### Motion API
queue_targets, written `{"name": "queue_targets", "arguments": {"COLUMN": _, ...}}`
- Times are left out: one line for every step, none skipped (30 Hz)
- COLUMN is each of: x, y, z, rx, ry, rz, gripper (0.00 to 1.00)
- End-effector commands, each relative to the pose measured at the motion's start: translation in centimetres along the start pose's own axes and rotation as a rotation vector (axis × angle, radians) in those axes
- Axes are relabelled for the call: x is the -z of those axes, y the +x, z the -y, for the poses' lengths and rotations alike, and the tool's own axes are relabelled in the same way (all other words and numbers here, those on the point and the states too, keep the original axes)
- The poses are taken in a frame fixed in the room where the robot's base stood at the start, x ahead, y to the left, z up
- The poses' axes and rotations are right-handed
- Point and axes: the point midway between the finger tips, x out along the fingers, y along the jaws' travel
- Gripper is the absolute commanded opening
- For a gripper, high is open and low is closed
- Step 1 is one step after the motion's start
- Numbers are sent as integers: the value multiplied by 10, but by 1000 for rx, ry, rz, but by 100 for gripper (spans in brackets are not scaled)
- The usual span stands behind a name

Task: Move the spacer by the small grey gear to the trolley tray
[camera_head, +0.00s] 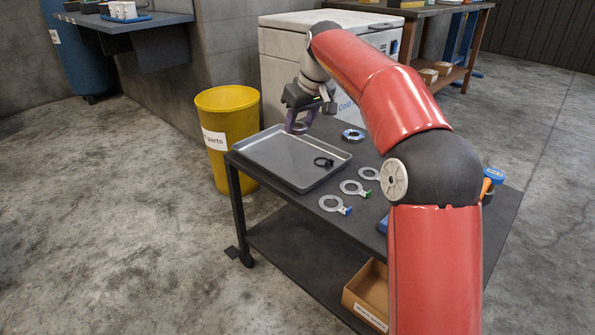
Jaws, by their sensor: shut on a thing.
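The fingers partly hide the ring. Whether it touches the tray is hard to tell, but it seems to be above it. The small grey gear cannot be made out here.
A black clip-like part (324,162) lies in the tray. A ring with blue (353,135) and several flat tagged rings (335,204) lie on the trolley top. A yellow bin (228,135) stands left, a white chest (283,60) behind. The tray's left part is clear.

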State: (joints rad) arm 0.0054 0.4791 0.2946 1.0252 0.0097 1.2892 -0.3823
Motion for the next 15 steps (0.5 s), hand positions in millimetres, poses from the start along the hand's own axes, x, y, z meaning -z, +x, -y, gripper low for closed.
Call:
{"name": "queue_targets", "arguments": {"x": -8, "y": 18, "z": 0, "rx": 1, "ry": 0, "rz": 3, "gripper": 20}}
{"name": "queue_targets", "arguments": {"x": -11, "y": 25, "z": 0, "rx": 1, "ry": 0, "rz": 2, "gripper": 20}}
{"name": "queue_targets", "arguments": {"x": -15, "y": 35, "z": 0, "rx": 2, "ry": 0, "rz": 3, "gripper": 20}}
{"name": "queue_targets", "arguments": {"x": -18, "y": 42, "z": 0, "rx": 2, "ry": 0, "rz": 2, "gripper": 20}}
{"name": "queue_targets", "arguments": {"x": -21, "y": 49, "z": 1, "rx": 2, "ry": 0, "rz": 2, "gripper": 20}}
{"name": "queue_targets", "arguments": {"x": -24, "y": 58, "z": 1, "rx": 2, "ry": 0, "rz": 2, "gripper": 20}}
{"name": "queue_targets", "arguments": {"x": -26, "y": 63, "z": 0, "rx": 1, "ry": 0, "rz": 1, "gripper": 20}}
{"name": "queue_targets", "arguments": {"x": -28, "y": 68, "z": 0, "rx": 1, "ry": 0, "rz": 1, "gripper": 20}}
{"name": "queue_targets", "arguments": {"x": -31, "y": 74, "z": 0, "rx": 1, "ry": 1, "rz": 0, "gripper": 20}}
{"name": "queue_targets", "arguments": {"x": -32, "y": 78, "z": 0, "rx": 0, "ry": 1, "rz": 0, "gripper": 20}}
{"name": "queue_targets", "arguments": {"x": -33, "y": 80, "z": 0, "rx": 1, "ry": 1, "rz": 0, "gripper": 20}}
{"name": "queue_targets", "arguments": {"x": -34, "y": 83, "z": 0, "rx": 0, "ry": 1, "rz": -1, "gripper": 20}}
{"name": "queue_targets", "arguments": {"x": -35, "y": 85, "z": 0, "rx": 0, "ry": 0, "rz": -2, "gripper": 20}}
{"name": "queue_targets", "arguments": {"x": -35, "y": 86, "z": 0, "rx": 0, "ry": 0, "rz": -2, "gripper": 20}}
{"name": "queue_targets", "arguments": {"x": -36, "y": 88, "z": 0, "rx": 0, "ry": 0, "rz": -1, "gripper": 20}}
